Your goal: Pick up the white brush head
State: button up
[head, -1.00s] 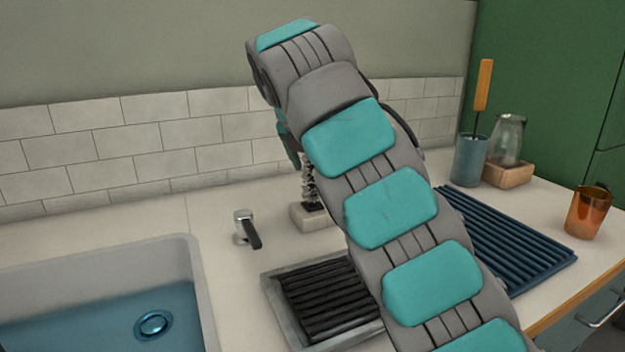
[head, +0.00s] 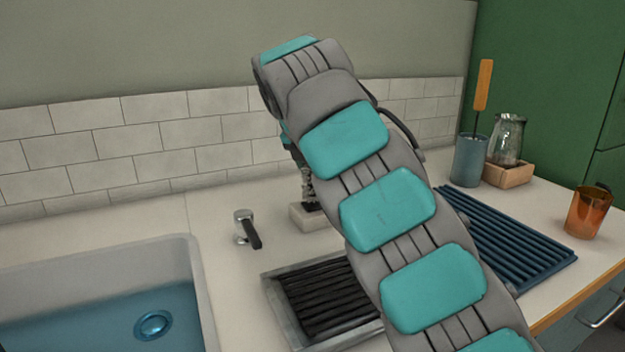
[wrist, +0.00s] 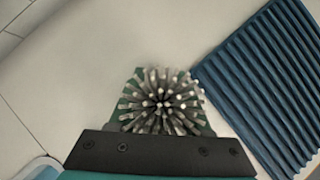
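A grey tray with a black ribbed insert (head: 283,318) lies in front, and a tap (head: 246,228) and sink (head: 202,290) are at left. A blue ribbed mat (head: 510,240), blue cup (head: 468,160), glass jug (head: 507,140) and copper cup (head: 587,212) are at right.

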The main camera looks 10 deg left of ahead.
grip_shut()
jog(key=shift+r, duration=0.1)
dwell(0.5)
jog(key=shift+a+r, duration=0.15)
jog(key=shift+r, duration=1.4)
